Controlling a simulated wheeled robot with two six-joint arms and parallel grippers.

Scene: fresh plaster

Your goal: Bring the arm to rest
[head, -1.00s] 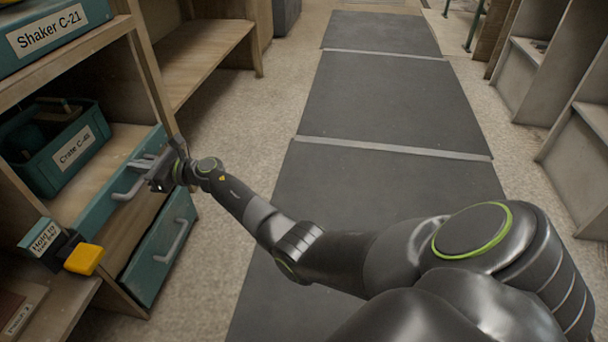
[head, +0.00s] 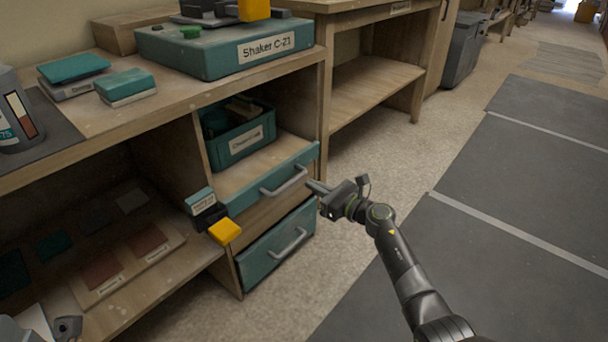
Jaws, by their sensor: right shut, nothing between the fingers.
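My right gripper (head: 322,192) is shut and empty. It hangs in the air at the right end of the teal upper drawer (head: 246,192), with its fingers pointing left towards the cabinet. The drawer's grey handle (head: 284,182) is left of the fingertips and free of them. My right arm (head: 402,268) reaches up from the bottom right, over the floor. My left gripper cannot be made out.
A teal lower drawer (head: 277,250) sits below. A yellow block (head: 224,232) sticks out at the cabinet's left side. A teal crate (head: 236,138) stands on the shelf above the drawers. Dark floor mats (head: 500,240) lie clear on the right.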

